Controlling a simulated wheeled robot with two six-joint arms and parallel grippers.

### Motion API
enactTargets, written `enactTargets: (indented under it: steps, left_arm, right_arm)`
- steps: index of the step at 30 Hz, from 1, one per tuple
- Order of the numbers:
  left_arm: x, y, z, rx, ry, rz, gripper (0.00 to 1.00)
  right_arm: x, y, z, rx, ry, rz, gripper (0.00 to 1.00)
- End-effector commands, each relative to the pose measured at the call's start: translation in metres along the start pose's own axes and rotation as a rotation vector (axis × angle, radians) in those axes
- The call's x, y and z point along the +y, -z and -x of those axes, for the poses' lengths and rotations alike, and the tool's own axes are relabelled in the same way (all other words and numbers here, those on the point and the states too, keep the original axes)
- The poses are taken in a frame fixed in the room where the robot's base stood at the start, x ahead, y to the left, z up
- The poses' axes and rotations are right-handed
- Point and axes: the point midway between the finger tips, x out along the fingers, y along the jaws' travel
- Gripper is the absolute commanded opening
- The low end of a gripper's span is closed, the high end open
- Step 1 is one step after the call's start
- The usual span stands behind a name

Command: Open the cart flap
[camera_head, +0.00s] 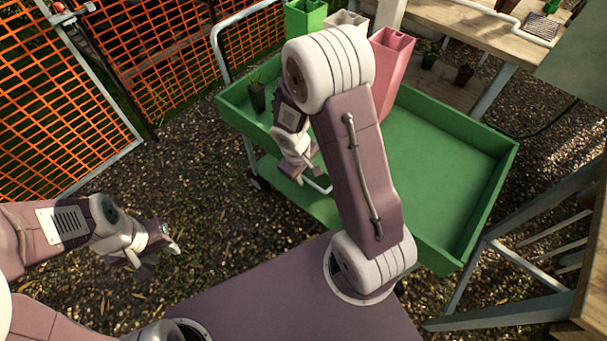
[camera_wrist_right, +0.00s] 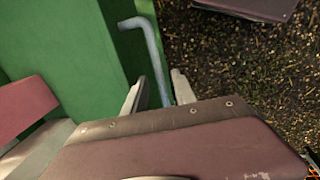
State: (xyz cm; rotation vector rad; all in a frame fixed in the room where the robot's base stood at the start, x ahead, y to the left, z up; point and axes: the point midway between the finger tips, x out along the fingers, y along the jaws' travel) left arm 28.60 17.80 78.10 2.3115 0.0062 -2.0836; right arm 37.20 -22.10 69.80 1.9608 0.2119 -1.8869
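The green cart (camera_head: 508,165) stands in front of me, with a raised rim around its top tray. A bent grey rod (camera_wrist_right: 150,50) runs along a green panel (camera_wrist_right: 85,45) on its near side; part of the rod shows in the head view (camera_head: 318,186). I cannot tell where the flap's edges are. My right gripper (camera_head: 309,172) is at this side of the cart. In the wrist view its fingers (camera_wrist_right: 158,92) are apart, with the rod passing between or just beyond them; contact cannot be told. My left gripper (camera_head: 163,260) is open and empty over the ground.
The tray holds a small potted plant (camera_head: 257,98) and tall green, white and pink (camera_head: 392,62) containers. Orange mesh fencing (camera_head: 55,95) stands at the left. A wooden bench (camera_head: 490,32) is behind the cart, and grey table legs (camera_head: 500,270) are at the right. Gravel lies between.

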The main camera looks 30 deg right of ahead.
Motion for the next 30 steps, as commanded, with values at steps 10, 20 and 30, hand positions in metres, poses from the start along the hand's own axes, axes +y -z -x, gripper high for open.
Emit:
enactTargets:
  steps: [10,20,30]
  left_arm:
    - [0.0,0.0,0.0002,0.0,0.0,0.0,0.36]
    - [0.0,0.0,0.0002,0.0,0.0,0.0,0.36]
    - [0.0,0.0,0.0002,0.0,0.0,0.0,0.36]
  right_arm:
    - [-0.0001,0.0,0.0004,0.0,0.0,0.0,0.0]
    - [-0.0001,0.0001,0.0005,0.0,0.0,0.0,0.0]
    - [-0.0001,0.0002,0.0005,0.0,0.0,0.0,0.0]
